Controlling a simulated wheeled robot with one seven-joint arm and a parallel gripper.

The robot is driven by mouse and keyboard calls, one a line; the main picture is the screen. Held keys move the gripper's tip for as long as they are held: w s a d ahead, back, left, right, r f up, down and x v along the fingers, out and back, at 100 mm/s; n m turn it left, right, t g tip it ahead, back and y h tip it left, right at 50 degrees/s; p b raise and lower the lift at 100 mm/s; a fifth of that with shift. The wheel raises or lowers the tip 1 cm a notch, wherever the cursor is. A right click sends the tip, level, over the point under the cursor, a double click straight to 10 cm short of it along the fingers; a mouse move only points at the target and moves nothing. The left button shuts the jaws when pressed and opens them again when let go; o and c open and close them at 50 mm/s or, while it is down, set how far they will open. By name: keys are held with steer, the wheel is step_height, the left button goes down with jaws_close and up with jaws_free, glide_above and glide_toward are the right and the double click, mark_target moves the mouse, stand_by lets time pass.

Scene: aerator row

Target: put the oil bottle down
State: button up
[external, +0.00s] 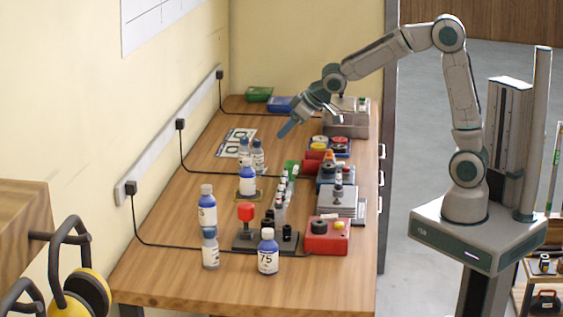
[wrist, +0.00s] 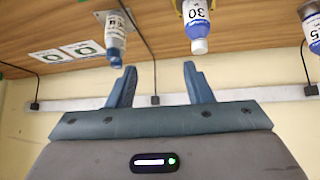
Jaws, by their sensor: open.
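My gripper (external: 311,126) is open and empty above the far part of the bench. Its two fingers stand wide apart in the wrist view (wrist: 160,68), with nothing between them. The wrist view shows a blue-grey capped bottle (wrist: 117,38) and a bottle marked 30 (wrist: 197,24), both beyond the fingertips. I cannot read which one is the oil bottle.
More bottles stand nearer, including one marked 75 (external: 268,254). The white cards (external: 237,142) lie by the wall. Red and grey devices (external: 327,237) line the right edge. Black cables cross the bench (external: 160,283), whose near left corner is clear.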

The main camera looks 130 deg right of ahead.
steer(key=w+a+n+y, duration=0.1)
steer(key=a+n+y, duration=0.4)
steer(key=a, duration=2.2)
steer(key=s+a+n+y, duration=0.1)
steer(key=s+a+n, duration=0.1)
steer(key=s+a, duration=0.3)
steer(key=s+a+f+n+g, duration=0.1)
steer(key=s+a+n, duration=0.2)
steer(key=a, duration=0.7)
steer(key=s, duration=0.2)
steer(key=shift+s+a+f+n+y, duration=0.25)
steer(key=shift+s+a+n+y, duration=0.05)
steer(key=shift+s+a+y, duration=0.1)
steer(key=shift+w, duration=0.1)
